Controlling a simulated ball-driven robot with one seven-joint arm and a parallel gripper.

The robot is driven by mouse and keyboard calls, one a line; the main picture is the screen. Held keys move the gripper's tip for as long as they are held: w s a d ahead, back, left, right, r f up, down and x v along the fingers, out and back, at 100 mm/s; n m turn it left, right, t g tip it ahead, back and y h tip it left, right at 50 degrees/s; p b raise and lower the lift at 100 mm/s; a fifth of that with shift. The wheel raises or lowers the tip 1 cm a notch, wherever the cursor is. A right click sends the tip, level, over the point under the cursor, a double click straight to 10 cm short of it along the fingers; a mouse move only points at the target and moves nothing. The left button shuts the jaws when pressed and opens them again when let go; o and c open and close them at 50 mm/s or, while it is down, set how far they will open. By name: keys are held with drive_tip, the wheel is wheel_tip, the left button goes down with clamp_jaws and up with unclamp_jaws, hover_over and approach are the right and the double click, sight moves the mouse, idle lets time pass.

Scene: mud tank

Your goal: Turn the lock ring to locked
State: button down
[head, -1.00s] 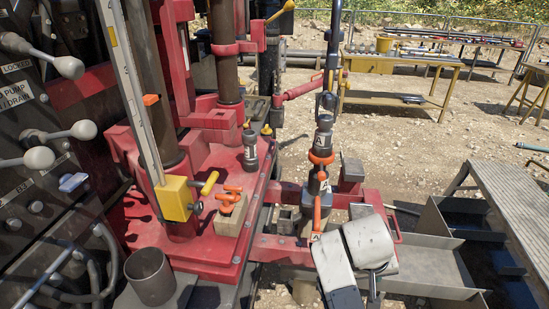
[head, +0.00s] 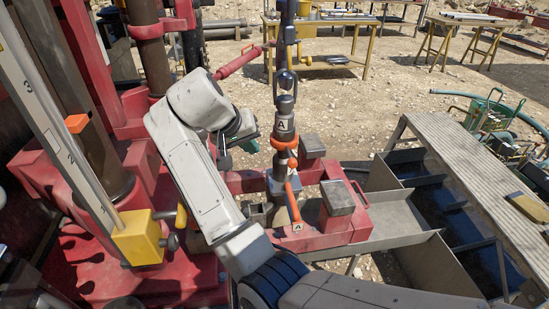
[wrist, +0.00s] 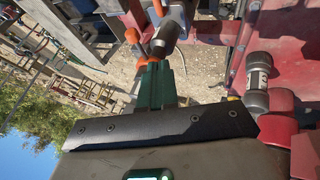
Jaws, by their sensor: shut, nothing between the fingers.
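The orange lock ring (head: 284,141) sits around a dark upright tool column (head: 284,125) marked A, right of the middle in the head view. An orange lever (head: 292,187) is lower on the same column. My gripper (head: 250,146) is just left of the ring; whether it touches cannot be told. In the wrist view my green fingers (wrist: 157,68) are together with nothing between them. They point at the column (wrist: 166,38), whose orange parts (wrist: 134,38) show just beyond the tips. The ring's lock marking cannot be read.
Red clamp bodies with grey blocks (head: 338,197) stand right of the column. A ruled mast with a yellow block (head: 137,238) is at left. A metal trough (head: 400,222) and a grey bench (head: 455,165) lie to the right.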

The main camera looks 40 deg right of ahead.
drive_tip(key=shift+f, duration=0.1)
drive_tip(key=s+d+f+p, duration=0.1)
drive_tip(key=d+f+p, duration=0.1)
drive_tip(key=d+f, duration=0.6)
drive_tip(key=shift+s+d+f, duration=0.15)
drive_tip(key=shift+d+f, duration=0.25)
drive_tip(key=shift+d, duration=0.15)
